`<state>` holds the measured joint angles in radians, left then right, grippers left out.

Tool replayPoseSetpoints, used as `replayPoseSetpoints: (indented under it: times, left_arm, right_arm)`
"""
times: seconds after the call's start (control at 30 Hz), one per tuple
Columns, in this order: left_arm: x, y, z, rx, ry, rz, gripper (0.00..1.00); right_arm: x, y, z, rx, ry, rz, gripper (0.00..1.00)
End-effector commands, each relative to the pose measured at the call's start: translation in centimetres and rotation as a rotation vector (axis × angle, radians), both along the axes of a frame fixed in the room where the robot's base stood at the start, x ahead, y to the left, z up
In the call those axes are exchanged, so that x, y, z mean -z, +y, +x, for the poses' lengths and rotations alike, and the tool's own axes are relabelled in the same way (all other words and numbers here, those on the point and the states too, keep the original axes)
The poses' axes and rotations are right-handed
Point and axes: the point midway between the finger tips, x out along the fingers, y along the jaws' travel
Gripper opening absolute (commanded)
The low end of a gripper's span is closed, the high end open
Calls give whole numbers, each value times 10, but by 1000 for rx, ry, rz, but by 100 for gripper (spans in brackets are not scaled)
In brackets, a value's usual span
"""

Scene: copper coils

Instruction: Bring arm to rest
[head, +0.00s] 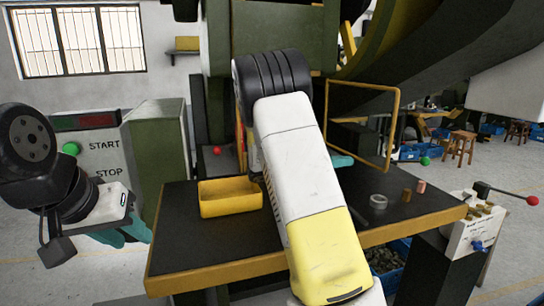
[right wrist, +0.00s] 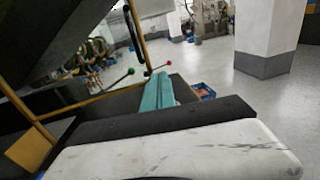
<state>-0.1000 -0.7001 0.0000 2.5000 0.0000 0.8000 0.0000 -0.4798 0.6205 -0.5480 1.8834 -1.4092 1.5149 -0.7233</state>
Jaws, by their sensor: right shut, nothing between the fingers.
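My right arm stretches across the middle of the head view, over the table (head: 180,225). Its gripper (head: 341,160) shows only as a teal tip past the arm's right side; the rest is hidden behind the arm. In the right wrist view the teal fingers (right wrist: 158,92) are together, with nothing between them. My left gripper (head: 125,236) is at the left, low beside the table's left edge. Its teal fingers are partly hidden by the wrist, and their gap cannot be made out.
A yellow bin (head: 230,199) stands left of the right arm on the table. A grey ring (head: 378,201), a brown cylinder (head: 406,195) and a copper-coloured piece (head: 421,187) stand to the right. A yellow-framed guard (head: 393,125) and a large green machine (head: 275,30) rise behind.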

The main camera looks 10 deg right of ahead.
Motion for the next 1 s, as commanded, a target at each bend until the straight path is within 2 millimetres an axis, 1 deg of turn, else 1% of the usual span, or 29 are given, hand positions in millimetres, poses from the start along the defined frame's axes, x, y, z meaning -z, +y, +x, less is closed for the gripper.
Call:
replayPoseSetpoints:
  times: [0.07, 0.17, 0.27, 0.3, 0.37, 0.4, 0.47, 0.5, 0.57, 0.63, 0.8, 0.9, 1.0]
  left_arm:
    - [0, 0, 0, 0, 0, 0, 36]
    - [0, 0, 0, 0, 0, 0, 36]
    - [0, 0, 0, 0, 0, 0, 36]
    - [0, 0, 0, 0, 0, 0, 36]
    - [0, 0, 0, 0, 0, 0, 36]
    - [0, 0, 0, 0, 0, 0, 36]
    - [0, 0, 0, 0, 0, 0, 36]
    - [0, 0, 0, 0, 0, 0, 36]
    - [0, 0, 0, 0, 0, 0, 36]
    - [0, 0, 0, 0, 0, 0, 36]
    - [0, 0, 0, 0, 0, 0, 36]
    - [0, 0, 0, 0, 0, 0, 36]
    - [0, 0, 0, 0, 0, 0, 36]
  right_arm:
    - [2, -2, -5, 9, -16, 25, 0]
    - [10, -7, -24, 46, -76, 126, 0]
    - [26, -6, -56, 114, -198, 312, 0]
    - [33, -3, -70, 148, -261, 400, 0]
    - [44, 8, -91, 203, -362, 534, 0]
    - [49, 17, -104, 241, -430, 621, 0]
    - [56, 33, -122, 298, -532, 744, 0]
    - [58, 45, -132, 337, -601, 824, 0]
    - [60, 66, -146, 398, -706, 939, 0]
    - [58, 91, -161, 471, -828, 1069, 0]
    - [41, 153, -192, 653, -1117, 1354, 0]
    - [26, 186, -206, 757, -1268, 1495, 0]
    - [14, 209, -217, 846, -1386, 1601, 0]
